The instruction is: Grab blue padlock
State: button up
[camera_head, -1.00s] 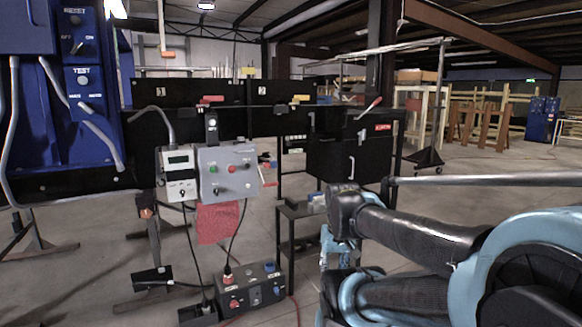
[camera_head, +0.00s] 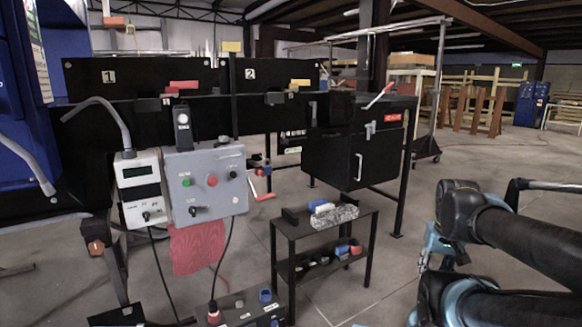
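On the small black stand (camera_head: 283,226) near the middle lie small items, among them a small blue and white piece (camera_head: 321,207) on the top. More blue and red pieces (camera_head: 346,249) lie on its lower shelf. Each is too small to tell whether it is the blue padlock. My arm comes in from the right edge. Its end, with what seems to be my gripper (camera_head: 437,258), hangs down to the right of the stand, apart from it. Its fingers are too unclear to tell open from shut.
A black cabinet (camera_head: 338,160) with a handle stands behind the stand. A grey control box (camera_head: 206,187) and a white meter (camera_head: 141,190) hang left on the black conveyor frame. A box with buttons (camera_head: 246,309) is on the floor. Floor between stand and arm is clear.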

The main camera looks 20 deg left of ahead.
aim_at(267, 169)
jog(key=u, duration=0.35)
jog(key=i, duration=1.15)
jog(key=u, duration=0.65)
